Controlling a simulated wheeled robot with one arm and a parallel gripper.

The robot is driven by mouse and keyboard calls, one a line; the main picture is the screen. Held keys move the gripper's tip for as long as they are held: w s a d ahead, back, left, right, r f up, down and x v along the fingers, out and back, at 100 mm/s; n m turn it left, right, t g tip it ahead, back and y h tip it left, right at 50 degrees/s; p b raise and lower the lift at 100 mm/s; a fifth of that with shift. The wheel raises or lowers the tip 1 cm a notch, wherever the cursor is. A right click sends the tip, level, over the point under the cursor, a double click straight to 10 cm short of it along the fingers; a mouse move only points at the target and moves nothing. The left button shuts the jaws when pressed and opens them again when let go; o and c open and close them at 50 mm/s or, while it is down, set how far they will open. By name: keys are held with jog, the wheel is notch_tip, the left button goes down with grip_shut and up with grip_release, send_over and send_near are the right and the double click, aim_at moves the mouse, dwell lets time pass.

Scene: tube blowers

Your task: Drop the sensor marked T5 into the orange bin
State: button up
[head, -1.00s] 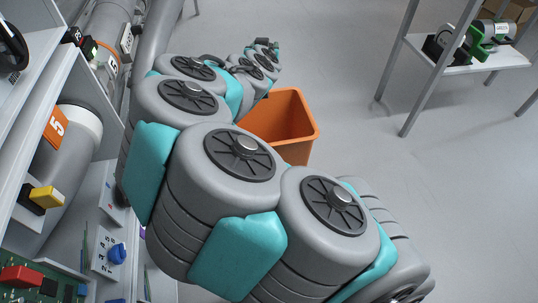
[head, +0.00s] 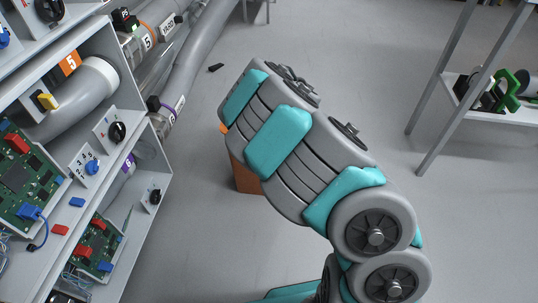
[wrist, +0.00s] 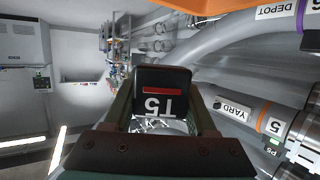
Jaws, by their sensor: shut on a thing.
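The T5 sensor (wrist: 162,90) is a black block with a red bar and white "T5" lettering, upside down in the wrist view. My gripper (wrist: 163,106) is shut on it, with one finger on each side. The orange bin (head: 246,179) stands on the floor in the head view, mostly hidden behind my arm; only part of its side shows.
A grey bench with circuit boards and knobs (head: 91,167) fills the left. Large grey pipes (head: 187,75) run behind it. A shelf table (head: 500,108) stands at right. Open floor lies between bin and table.

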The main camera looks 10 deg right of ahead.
notch_tip(320, 180, down, 6)
jog(key=b, duration=0.5)
jog(key=shift+r, duration=0.1)
jog(key=o, duration=1.5)
jog(key=shift+c, duration=0.2)
jog(key=v, duration=0.7)
jog(key=shift+s+p, duration=0.35)
jog(key=shift+r, duration=0.1)
